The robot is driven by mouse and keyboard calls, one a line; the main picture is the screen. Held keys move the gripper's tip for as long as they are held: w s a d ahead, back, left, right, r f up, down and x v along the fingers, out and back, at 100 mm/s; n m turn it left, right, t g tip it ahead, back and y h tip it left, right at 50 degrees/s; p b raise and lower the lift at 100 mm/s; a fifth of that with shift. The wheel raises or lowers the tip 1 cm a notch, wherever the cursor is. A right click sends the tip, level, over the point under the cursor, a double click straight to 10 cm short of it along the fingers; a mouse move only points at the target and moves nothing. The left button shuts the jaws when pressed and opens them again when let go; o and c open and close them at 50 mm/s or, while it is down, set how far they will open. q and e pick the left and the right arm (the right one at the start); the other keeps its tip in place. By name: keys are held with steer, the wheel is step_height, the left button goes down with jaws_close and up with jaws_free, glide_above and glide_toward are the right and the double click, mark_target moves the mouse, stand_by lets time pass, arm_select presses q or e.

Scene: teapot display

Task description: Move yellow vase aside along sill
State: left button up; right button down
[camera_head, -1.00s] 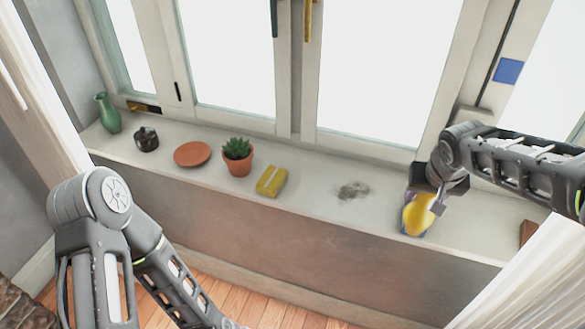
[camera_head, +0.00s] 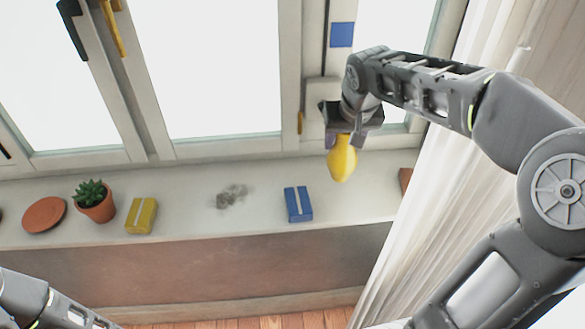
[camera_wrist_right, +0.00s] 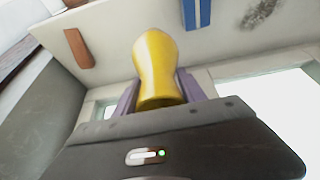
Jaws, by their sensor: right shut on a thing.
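The yellow vase (camera_head: 342,160) hangs in my right gripper (camera_head: 343,137) at the right part of the sill (camera_head: 262,215). In the right wrist view the vase (camera_wrist_right: 155,65) sits between the two purple-grey fingers of the right gripper (camera_wrist_right: 157,92), which are shut on it. The vase appears to be held above the sill, right of the blue box. Only a part of my left arm shows at the lower left of the head view; its gripper is out of view.
A blue box (camera_head: 298,204), a dark smudge (camera_head: 231,195), a yellow box (camera_head: 141,215), a potted cactus (camera_head: 95,201) and a terracotta saucer (camera_head: 44,215) lie along the sill. A brown block (camera_head: 405,180) is at the right end, by the white curtain (camera_head: 410,235).

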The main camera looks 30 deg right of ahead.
mark_target(346, 155)
step_height(346, 155, down, 6)
steer(key=shift+f, duration=0.1)
steer(key=shift+f+p, duration=0.1)
steer(key=shift+p, duration=0.2)
steer(key=shift+f, duration=1.75)
steer(key=shift+f, duration=0.15)
steer(key=c, duration=0.7)
jaws_free()
steer(key=shift+o, duration=0.2)
steer(key=shift+r, duration=0.3)
steer(key=v, duration=1.1)
steer(key=shift+s+a+r, duration=0.15)
steer(key=shift+r, duration=0.2)
